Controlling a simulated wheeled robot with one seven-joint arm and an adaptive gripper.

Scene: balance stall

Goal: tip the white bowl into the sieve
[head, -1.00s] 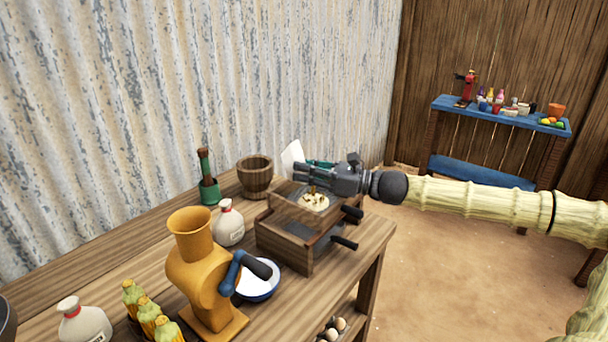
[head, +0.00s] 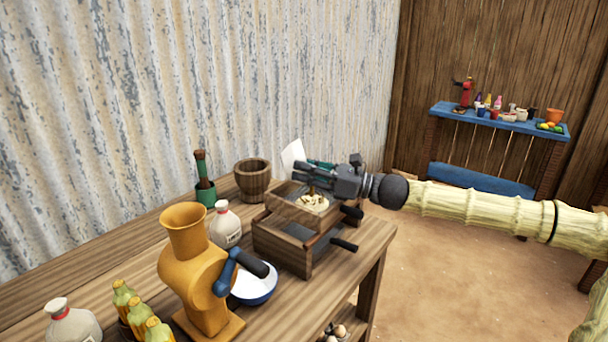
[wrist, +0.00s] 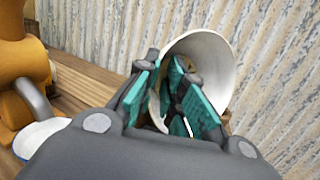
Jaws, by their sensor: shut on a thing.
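My gripper (head: 310,173) is shut on the white bowl (head: 291,156) above the far part of the sieve. In the wrist view the bowl (wrist: 212,58) is steeply tilted, its rim gripped between the green finger pads (wrist: 172,95). The wooden-framed sieve (head: 283,206) sits on the table. Pale, lumpy pieces (head: 313,202) lie in it below my gripper. My fingers hide much of the bowl in the head view, and I cannot see whether anything is left inside it.
A yellow grinder (head: 196,270) with a blue crank stands at front left, a blue-and-white bowl (head: 262,292) beside it. A wooden bucket (head: 253,178), a white jug (head: 224,222) and a green bottle (head: 201,176) stand left of the sieve. A corrugated wall (head: 150,90) is behind.

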